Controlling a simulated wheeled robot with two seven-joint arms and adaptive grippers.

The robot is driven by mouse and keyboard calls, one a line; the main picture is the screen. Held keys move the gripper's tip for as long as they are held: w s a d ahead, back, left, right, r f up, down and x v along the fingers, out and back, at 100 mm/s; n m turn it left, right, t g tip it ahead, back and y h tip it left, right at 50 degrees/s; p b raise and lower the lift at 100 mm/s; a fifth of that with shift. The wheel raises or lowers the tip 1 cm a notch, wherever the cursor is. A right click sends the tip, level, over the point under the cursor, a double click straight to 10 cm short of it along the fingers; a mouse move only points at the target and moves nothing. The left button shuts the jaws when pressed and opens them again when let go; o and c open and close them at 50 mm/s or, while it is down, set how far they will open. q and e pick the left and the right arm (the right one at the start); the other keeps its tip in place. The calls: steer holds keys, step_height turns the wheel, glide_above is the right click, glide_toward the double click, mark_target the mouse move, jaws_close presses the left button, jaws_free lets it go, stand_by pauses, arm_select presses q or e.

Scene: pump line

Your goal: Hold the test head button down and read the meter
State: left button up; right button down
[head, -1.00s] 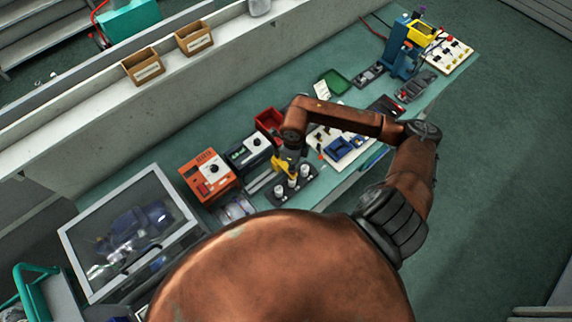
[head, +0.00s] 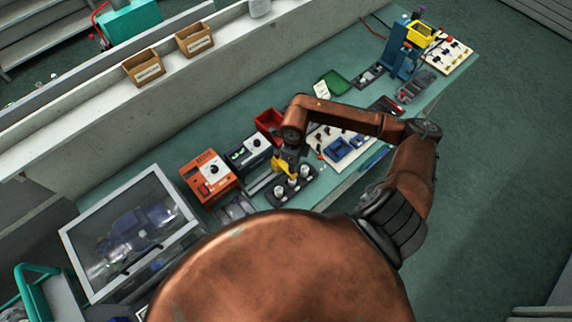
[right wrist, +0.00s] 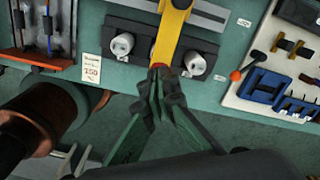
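The yellow test head (right wrist: 172,35) reaches over a dark block with pale round posts in the right wrist view. A small red part, seemingly its button (right wrist: 160,66), shows at its near end. My right gripper (right wrist: 162,78) has its fingers together, with the tips at this red part. Whether it is pressed down is hidden by the fingers. In the head view the yellow head (head: 284,166) is partly covered by my right gripper (head: 291,172). An orange box with a dial (head: 208,175), perhaps the meter, stands left of it; its reading is too small to read. My left gripper is not in view.
A dark box with a dial (head: 248,151) stands between the orange box and the test head. A red bin (head: 270,122) is behind. A white board with blue trays (head: 340,148) lies to the right. A clear-lidded case (head: 130,230) is at left.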

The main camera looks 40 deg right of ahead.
steer(key=shift+r+p, duration=1.3)
steer(key=shift+r, duration=1.7)
